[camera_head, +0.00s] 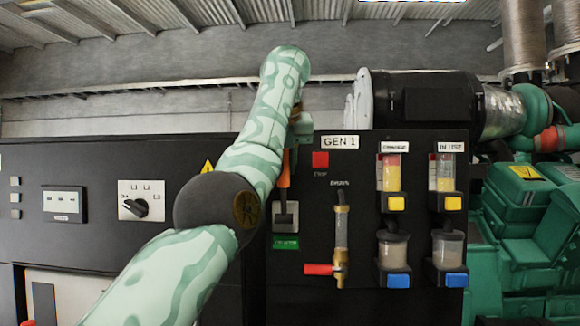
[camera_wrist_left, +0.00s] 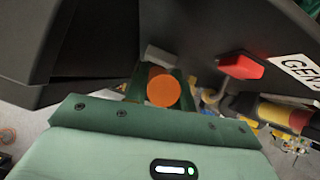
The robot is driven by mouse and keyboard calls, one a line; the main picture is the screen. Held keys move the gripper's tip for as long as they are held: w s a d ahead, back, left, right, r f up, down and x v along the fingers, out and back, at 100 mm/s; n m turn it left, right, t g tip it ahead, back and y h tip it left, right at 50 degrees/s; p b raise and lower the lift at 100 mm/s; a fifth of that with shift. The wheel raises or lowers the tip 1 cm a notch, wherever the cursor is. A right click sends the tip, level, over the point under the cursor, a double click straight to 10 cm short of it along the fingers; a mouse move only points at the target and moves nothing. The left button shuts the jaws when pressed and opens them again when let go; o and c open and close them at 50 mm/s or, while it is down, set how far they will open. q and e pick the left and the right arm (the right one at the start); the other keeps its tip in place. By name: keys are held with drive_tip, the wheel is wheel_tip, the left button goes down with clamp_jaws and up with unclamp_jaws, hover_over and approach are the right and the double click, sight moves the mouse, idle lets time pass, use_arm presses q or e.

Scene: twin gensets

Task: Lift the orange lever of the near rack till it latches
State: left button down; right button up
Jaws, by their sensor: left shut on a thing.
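The orange lever (camera_head: 284,170) stands up from its grey bracket (camera_head: 286,218) on the black GEN 1 rack, above a green label. My left arm reaches over it from the left, and my left gripper (camera_head: 291,151) comes down at its upper part, mostly hidden by my wrist. In the left wrist view the round orange end of the lever (camera_wrist_left: 162,91) sits between the two green fingers of my left gripper (camera_wrist_left: 161,84), which is shut on it. Whether the lever is latched cannot be told. My right gripper is not in view.
A red trip button (camera_head: 320,160) is just right of the lever. A drain valve with a red handle (camera_head: 318,269) and several filter bowls are further right. A rotary switch (camera_head: 141,207) is to the left. The green engine (camera_head: 520,240) stands at the right.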

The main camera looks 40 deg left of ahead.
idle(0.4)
use_arm(q)
drive_tip(key=c, duration=1.2)
unclamp_jaws()
drive_tip(key=shift+w, duration=0.15)
drive_tip(key=shift+o, duration=0.2)
